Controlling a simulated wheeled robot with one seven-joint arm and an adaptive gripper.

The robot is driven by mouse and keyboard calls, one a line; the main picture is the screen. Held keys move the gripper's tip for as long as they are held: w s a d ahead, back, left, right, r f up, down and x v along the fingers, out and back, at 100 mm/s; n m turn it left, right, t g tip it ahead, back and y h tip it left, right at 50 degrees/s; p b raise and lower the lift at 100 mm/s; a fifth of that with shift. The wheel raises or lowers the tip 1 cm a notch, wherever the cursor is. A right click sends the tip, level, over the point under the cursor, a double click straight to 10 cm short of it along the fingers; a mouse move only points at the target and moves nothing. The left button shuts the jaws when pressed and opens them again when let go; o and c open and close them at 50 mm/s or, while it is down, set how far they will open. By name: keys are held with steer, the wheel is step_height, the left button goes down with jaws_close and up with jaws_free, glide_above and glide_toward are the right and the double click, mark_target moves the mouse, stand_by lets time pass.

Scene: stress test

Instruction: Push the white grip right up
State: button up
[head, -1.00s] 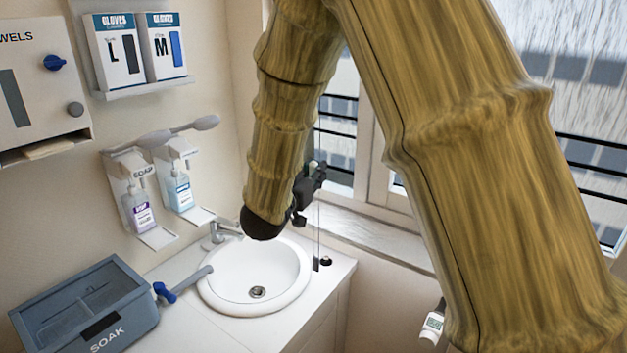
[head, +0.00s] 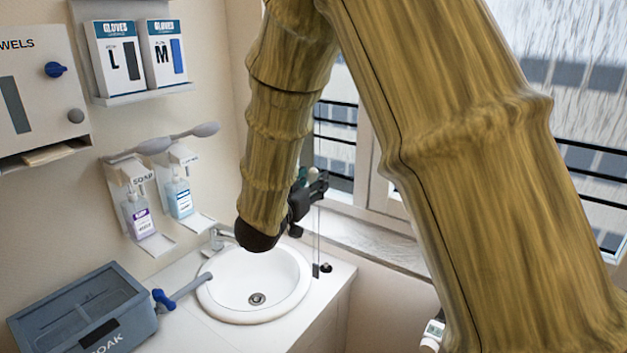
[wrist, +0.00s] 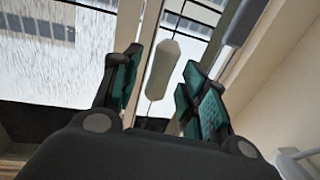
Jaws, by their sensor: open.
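The white grip (wrist: 163,70) is a pale, elongated piece on a thin upright cord, seen in the wrist view in front of the window. It appears between the two fingers of my gripper (wrist: 162,82), which have teal pads. The fingers are apart, with visible gaps on both sides of the grip; I cannot tell its exact depth between them. In the head view my gripper (head: 311,189) is beside the window, above the sink's right side. The thin cord (head: 319,235) runs down below it there. The grip itself is not clear in that view.
The window frame (head: 375,180) and sill (head: 370,243) are close behind my gripper. The sink (head: 285,290) lies below. Soap bottles (head: 138,215) hang on the left wall, and a grey SOAK box (head: 85,310) stands on the counter.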

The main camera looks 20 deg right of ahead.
steer(key=v, duration=1)
steer(key=shift+s+a, duration=0.2)
